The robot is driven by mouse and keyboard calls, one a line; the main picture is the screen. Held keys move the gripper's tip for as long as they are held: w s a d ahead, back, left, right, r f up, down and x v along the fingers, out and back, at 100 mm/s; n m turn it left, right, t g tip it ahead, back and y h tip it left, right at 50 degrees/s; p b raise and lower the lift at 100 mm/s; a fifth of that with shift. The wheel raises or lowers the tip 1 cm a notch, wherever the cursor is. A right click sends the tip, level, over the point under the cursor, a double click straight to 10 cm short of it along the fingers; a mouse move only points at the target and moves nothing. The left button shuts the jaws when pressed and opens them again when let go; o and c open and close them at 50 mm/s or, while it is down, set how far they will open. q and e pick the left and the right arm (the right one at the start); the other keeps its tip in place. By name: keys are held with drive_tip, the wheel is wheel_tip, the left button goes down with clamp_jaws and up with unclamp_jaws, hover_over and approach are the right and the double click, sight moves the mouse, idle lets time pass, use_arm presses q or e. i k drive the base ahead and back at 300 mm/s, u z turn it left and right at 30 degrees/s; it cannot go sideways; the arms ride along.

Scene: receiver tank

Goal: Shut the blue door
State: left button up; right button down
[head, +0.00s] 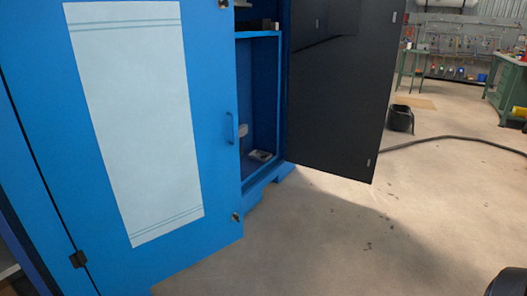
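The blue door (215,180) fills the left of the head view. It has a large pale panel with thin stripes on its face. Neither of my grippers can be made out in this view, and nothing is seen touching the door.
A dark panel (340,90), seemingly another open door, stands out at the cabinet's right side. Concrete floor in front is clear. A black hose (455,138) and a black bucket (401,119) lie further back. A green workbench (508,88) stands at the far right.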

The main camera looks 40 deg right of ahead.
sight(127, 110)
drive_tip(key=z, duration=0.75)
drive_tip(key=i, duration=1.3)
drive_tip(key=u, duration=0.7)
